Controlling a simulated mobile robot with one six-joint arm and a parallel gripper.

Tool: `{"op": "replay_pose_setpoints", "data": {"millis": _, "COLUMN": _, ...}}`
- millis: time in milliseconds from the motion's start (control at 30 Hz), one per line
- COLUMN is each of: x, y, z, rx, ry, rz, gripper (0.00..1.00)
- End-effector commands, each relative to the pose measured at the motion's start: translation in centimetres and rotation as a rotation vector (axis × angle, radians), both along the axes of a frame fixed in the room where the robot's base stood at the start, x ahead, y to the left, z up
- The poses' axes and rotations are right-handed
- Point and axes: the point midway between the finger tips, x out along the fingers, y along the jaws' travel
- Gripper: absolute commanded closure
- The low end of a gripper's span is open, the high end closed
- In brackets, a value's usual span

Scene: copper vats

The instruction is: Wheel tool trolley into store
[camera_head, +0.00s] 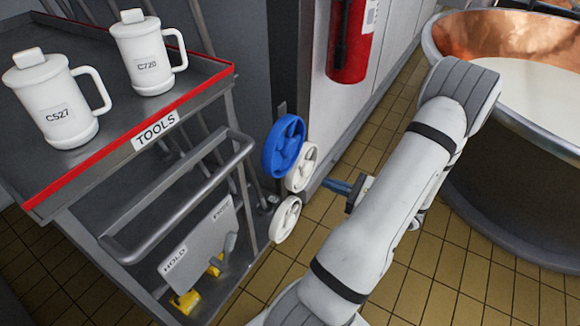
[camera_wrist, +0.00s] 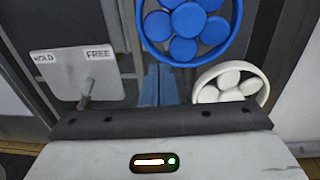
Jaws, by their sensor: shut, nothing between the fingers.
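The tool trolley (camera_head: 180,112) stands at the left in the head view, its top edged in red with a "TOOLS" label. A grey bar handle (camera_head: 180,197) sticks out from its near end. Below it is a plate (camera_head: 196,243) marked HOLD and FREE with a grey lever (camera_head: 230,243); the plate (camera_wrist: 62,72) and lever (camera_wrist: 87,90) also show in the wrist view. I cannot tell which mark the lever is set to. My gripper (camera_head: 328,183), with blue fingers, is shut and empty, right of the trolley and apart from the handle. Its fingers (camera_wrist: 159,72) show in the wrist view.
Two white mugs (camera_head: 50,103) (camera_head: 145,53) stand on the trolley top. A blue handwheel (camera_head: 284,146) and white handwheels (camera_head: 285,219) are beside my gripper. A red extinguisher (camera_head: 350,40) hangs behind. A copper vat (camera_head: 505,185) stands right. Tiled floor (camera_head: 400,120) shows between.

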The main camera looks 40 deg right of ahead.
Motion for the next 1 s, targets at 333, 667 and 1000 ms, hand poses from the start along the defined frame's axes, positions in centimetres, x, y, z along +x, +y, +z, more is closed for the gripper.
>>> {"op": "replay_pose_setpoints", "data": {"millis": 333, "x": 1.7, "y": -0.4, "z": -0.9, "rx": 0.029, "ry": -0.014, "rz": -0.069, "gripper": 1.0}}
{"op": "replay_pose_setpoints", "data": {"millis": 667, "x": 8.1, "y": 1.7, "z": -0.9, "rx": 0.027, "ry": -0.013, "rz": -0.068, "gripper": 1.0}}
{"op": "replay_pose_setpoints", "data": {"millis": 1000, "x": 11.7, "y": 2.7, "z": -0.8, "rx": 0.027, "ry": -0.013, "rz": -0.074, "gripper": 1.0}}
